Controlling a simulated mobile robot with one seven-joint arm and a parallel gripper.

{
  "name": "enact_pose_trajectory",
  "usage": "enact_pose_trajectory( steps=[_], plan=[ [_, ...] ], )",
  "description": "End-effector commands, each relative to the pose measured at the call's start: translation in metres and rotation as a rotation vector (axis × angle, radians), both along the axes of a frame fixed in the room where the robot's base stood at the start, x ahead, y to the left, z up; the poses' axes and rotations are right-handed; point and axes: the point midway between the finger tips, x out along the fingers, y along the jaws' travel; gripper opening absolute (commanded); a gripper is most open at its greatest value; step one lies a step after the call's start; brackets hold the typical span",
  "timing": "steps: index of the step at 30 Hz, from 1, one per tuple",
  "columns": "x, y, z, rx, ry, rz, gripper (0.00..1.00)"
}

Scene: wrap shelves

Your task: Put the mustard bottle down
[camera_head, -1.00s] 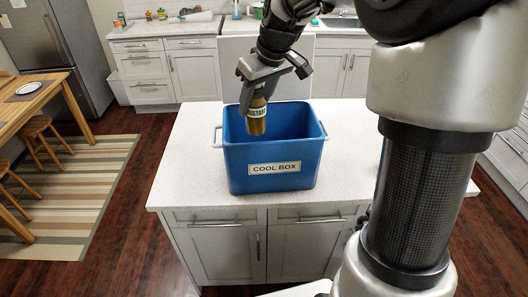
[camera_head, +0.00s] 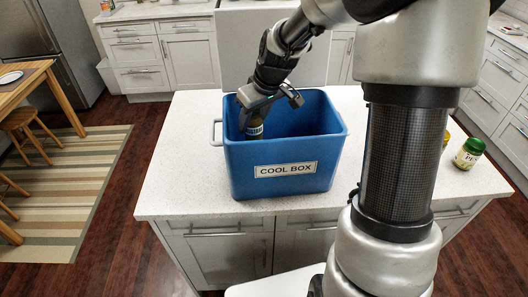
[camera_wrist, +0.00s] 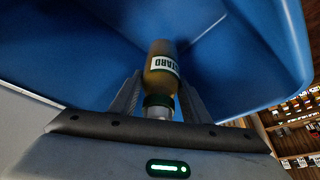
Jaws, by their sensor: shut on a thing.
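The mustard bottle (camera_head: 255,128) is brownish-yellow with a pale label and is partly inside the blue cool box (camera_head: 238,170). My gripper (camera_head: 268,104) is shut on the bottle near its cap and points down into the left part of the box. In the wrist view the bottle (camera_wrist: 162,68) sits between the two fingers, with its label showing and the blue box walls (camera_wrist: 235,60) around it. The bottle's lower end is hidden in the head view by the box's front wall. I cannot tell whether it touches the box floor.
The box stands on a white-topped island counter (camera_head: 180,180). A jar with a green lid (camera_head: 468,153) stands at the counter's right, with a yellow item (camera_head: 446,137) partly hidden behind my arm. The counter left of the box is clear.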

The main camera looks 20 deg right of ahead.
Motion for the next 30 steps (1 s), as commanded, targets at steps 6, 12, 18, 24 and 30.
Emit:
enact_pose_trajectory(
  steps=[6, 12, 18, 24, 30],
  plan=[
    [0.001, 0.000, -0.030, 0.000, 0.000, 0.001, 0.10],
    [0.000, 0.000, -0.049, 0.000, 0.001, 0.001, 0.10],
    [0.001, 0.000, -0.070, -0.001, -0.001, 0.001, 0.10],
    [0.001, 0.000, -0.070, -0.001, -0.003, 0.000, 0.10],
    [0.000, 0.000, -0.073, 0.000, 0.000, 0.001, 0.56]
  ],
)
